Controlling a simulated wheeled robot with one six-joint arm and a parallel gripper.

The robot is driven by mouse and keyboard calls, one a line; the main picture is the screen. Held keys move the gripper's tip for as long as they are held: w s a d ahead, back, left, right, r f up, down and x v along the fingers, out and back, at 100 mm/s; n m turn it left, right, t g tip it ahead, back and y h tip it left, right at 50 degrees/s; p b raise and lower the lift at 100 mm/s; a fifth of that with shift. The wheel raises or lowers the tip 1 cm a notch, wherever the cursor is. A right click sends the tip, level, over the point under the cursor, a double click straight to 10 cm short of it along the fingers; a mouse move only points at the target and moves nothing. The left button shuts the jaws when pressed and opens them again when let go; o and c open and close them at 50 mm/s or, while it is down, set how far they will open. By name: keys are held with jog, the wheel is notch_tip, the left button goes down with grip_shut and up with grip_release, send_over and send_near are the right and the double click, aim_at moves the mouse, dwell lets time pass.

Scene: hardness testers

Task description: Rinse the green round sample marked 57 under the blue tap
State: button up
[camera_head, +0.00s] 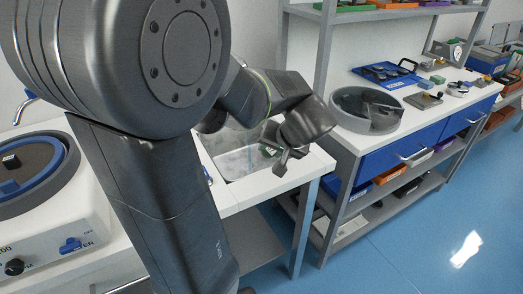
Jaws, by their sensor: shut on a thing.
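My gripper (277,155) is at the right side of the picture's middle, over the right part of the sink basin (236,163). It is shut on a small green sample (268,151), which shows between the fingers with a dark face. The marking on the sample is too small to read. The blue tap cannot be made out at the sink; my arm covers much of the basin's left side. A small blue part (208,175) shows at the sink's front left edge, and I cannot tell what it is.
A polishing machine (60,236) with a round dark disc stands at left. A round grey basin (367,110) sits on the bench right of the sink, with a blue tray (386,74) behind it. Shelves hold bins below. Blue floor is clear at lower right.

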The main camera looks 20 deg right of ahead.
jog(key=shift+d, duration=0.1)
jog(key=shift+w+r+p, duration=0.1)
jog(key=shift+w+p, duration=0.25)
jog(key=shift+w, duration=0.15)
jog(key=w+p, duration=0.2)
jog(key=w, duration=0.8)
jog(key=shift+w+a+p, duration=0.3)
jog(key=shift+w+a, duration=0.1)
jog(key=shift+a, duration=0.05)
jog(key=shift+s, duration=0.15)
dwell(2.4)
jog(key=shift+s+d+r+b, duration=0.15)
jog(key=shift+s+r+b, duration=0.15)
jog(key=shift+s, duration=1.2)
jog(key=shift+s+d+r+b, duration=0.1)
jog(key=shift+s+r+b, duration=0.25)
jog(key=shift+s, duration=1.2)
jog(key=shift+s+d+r+b, duration=0.15)
jog(key=shift+s+b, duration=0.3)
jog(key=shift+s, duration=1.05)
jog(key=shift+s+r, duration=0.1)
jog(key=shift+s, duration=0.25)
